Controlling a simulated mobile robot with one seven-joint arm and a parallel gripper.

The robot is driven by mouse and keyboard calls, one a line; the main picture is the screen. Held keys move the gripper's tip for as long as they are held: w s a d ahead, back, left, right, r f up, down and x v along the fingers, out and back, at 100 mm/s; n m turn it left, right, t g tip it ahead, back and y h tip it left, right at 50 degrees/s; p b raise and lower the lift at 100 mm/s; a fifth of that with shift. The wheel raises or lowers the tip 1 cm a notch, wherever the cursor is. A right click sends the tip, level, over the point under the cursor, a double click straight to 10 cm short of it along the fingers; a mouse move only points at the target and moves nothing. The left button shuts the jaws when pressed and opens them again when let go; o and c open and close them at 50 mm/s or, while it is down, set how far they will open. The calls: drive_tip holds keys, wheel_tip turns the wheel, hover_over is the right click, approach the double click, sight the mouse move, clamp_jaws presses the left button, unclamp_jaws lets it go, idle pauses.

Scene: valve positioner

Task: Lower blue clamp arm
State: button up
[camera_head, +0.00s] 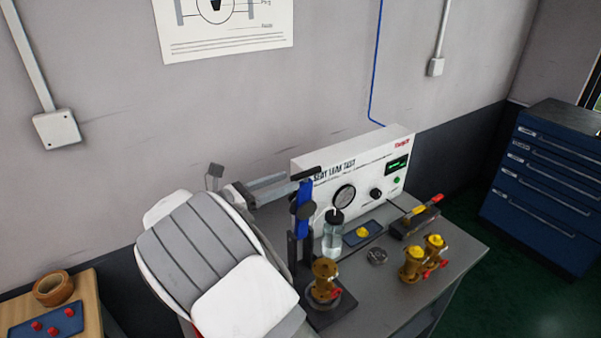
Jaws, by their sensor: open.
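The blue clamp arm (304,210) stands roughly upright on a black post (292,252) at the bench's front left, with a dark bar at its top (307,173). Below and in front of it, a brass valve (325,277) with a red handle sits on the dark fixture base (328,313). My gripper (291,182) is open, with its two grey fingers pointing right, close to the top of the blue arm. I cannot tell whether the fingers touch it. Part of the post is hidden behind the clamp and valve.
A white test box (352,165) stands behind, against the wall. A clear bottle (332,235) stands just right of the clamp. My arm covers the bench's left side.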

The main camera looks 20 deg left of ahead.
sight(304, 174)
drive_tip(key=x, duration=0.5)
drive_tip(key=shift+w+d+p, duration=0.15)
drive_tip(key=shift+p, duration=0.2)
clamp_jaws()
idle(1.1)
